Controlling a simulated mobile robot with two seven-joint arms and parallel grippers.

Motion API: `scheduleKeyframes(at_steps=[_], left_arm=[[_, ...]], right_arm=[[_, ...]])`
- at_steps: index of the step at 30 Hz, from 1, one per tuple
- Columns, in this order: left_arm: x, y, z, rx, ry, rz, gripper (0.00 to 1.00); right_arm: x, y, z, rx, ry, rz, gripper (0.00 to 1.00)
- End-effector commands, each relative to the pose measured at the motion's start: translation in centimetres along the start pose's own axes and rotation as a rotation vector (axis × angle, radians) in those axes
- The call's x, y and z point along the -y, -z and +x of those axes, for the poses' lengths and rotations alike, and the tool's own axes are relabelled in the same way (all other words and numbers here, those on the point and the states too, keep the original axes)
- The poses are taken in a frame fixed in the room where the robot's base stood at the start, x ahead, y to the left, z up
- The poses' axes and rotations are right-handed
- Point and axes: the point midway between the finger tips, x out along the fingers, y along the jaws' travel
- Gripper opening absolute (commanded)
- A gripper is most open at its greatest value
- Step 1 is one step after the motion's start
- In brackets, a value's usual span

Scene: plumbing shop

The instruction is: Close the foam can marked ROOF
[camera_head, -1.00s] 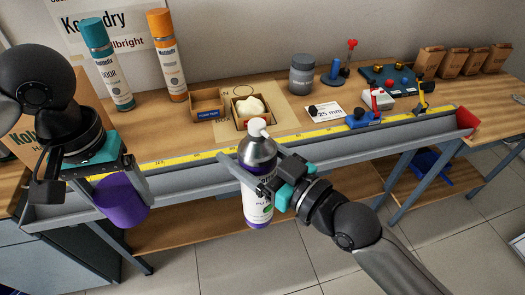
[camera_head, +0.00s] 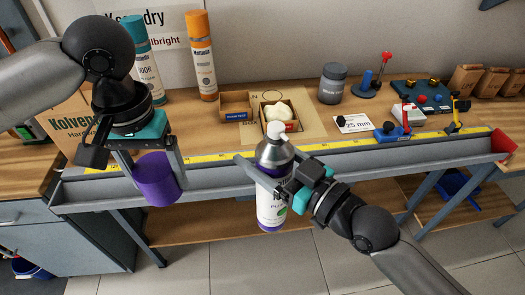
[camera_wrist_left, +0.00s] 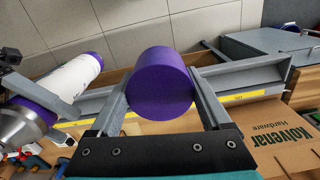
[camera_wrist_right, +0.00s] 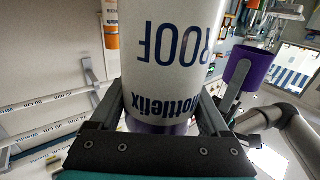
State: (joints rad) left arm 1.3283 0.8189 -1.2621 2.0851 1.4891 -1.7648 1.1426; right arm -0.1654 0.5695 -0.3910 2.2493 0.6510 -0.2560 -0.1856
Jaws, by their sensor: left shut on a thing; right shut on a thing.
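My right gripper (camera_head: 283,178) is shut on the ROOF foam can (camera_head: 270,208), a white can with a purple base, silver shoulder and white nozzle on top. The can is upright in front of the bench's front rail. In the right wrist view the label ROOF (camera_wrist_right: 180,45) reads upside down between the fingers. My left gripper (camera_head: 158,172) is shut on a purple cap (camera_head: 160,182), held left of the can and apart from it, lower than the nozzle. The cap also shows between the fingers in the left wrist view (camera_wrist_left: 160,82).
A grey rail (camera_head: 225,180) with a yellow tape measure runs along the bench front. Teal (camera_head: 143,65) and orange (camera_head: 201,60) cans stand at the back. Small cardboard trays, one holding a whitish lump (camera_head: 276,111), sit mid-bench. A cardboard box (camera_head: 62,130) stands behind my left gripper.

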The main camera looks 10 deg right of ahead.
Motion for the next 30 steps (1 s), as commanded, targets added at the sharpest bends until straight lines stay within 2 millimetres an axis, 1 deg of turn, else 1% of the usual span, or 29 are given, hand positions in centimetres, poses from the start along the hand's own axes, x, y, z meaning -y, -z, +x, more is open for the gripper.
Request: scheduleKeyframes(at_steps=[1, 3, 9, 13, 17, 18, 21, 24, 27, 30], left_arm=[[-1.1, 0.9, -0.9, -0.004, -0.002, 0.044, 0.3], [-2.5, 2.0, -2.1, -0.006, -0.001, 0.114, 0.3], [-7.2, 4.5, -6.3, -0.005, 0.002, 0.337, 0.3], [-10.5, 5.4, -9.2, -0.004, 0.003, 0.487, 0.3], [-13.7, 5.6, -11.9, -0.003, 0.004, 0.625, 0.3], [-14.8, 5.1, -12.1, 0.0, 0.004, 0.643, 0.3], [-16.9, 4.2, -12.9, 0.0, 0.004, 0.677, 0.3], [-18.2, 3.7, -13.4, 0.0, 0.003, 0.699, 0.3], [-18.9, 3.3, -13.7, 0.0, 0.003, 0.711, 0.3], [-19.0, 3.2, -13.8, 0.001, 0.002, 0.714, 0.3]], right_arm=[[0.0, 0.3, 0.0, -0.009, -0.001, -0.002, 0.0], [0.0, 0.4, 0.0, -0.009, -0.001, -0.002, 0.0], [0.0, 0.4, 0.0, -0.011, -0.001, -0.002, 0.0], [0.0, 0.4, 0.0, -0.011, -0.001, -0.002, 0.0], [0.0, 0.4, 0.0, -0.011, -0.001, -0.003, 0.0], [0.0, 0.4, 0.0, -0.011, -0.001, -0.002, 0.0], [0.0, 0.4, 0.0, -0.011, -0.001, -0.002, 0.0], [0.0, 0.4, 0.0, -0.011, -0.001, -0.002, 0.0], [0.0, 0.4, 0.0, -0.011, -0.001, -0.002, 0.0], [0.0, 0.4, 0.0, -0.011, -0.001, -0.002, 0.0]])
